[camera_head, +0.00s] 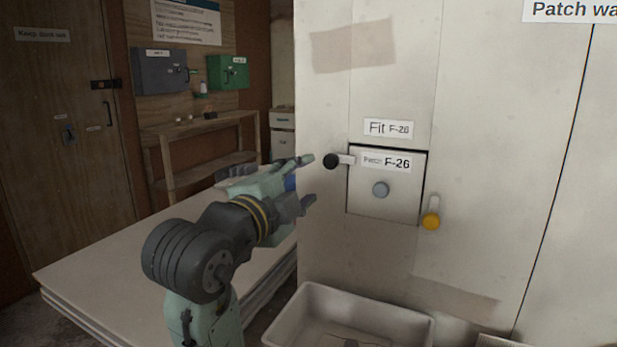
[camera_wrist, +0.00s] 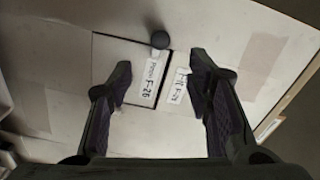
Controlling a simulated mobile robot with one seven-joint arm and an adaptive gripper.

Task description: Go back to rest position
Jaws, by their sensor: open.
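My gripper (camera_head: 308,181) is open and empty. In the head view it is in front of the wall, left of a square patch panel (camera_head: 384,201) labelled "Patch F-26". I see no contact with the panel.
A white tub (camera_head: 305,310) stands below the panel. A stack of flat boards (camera_head: 110,262) lies behind my arm at left. A wooden bench (camera_head: 200,128), a grey box (camera_head: 160,72), a green box (camera_head: 228,72) and a door (camera_head: 60,110) are further back.

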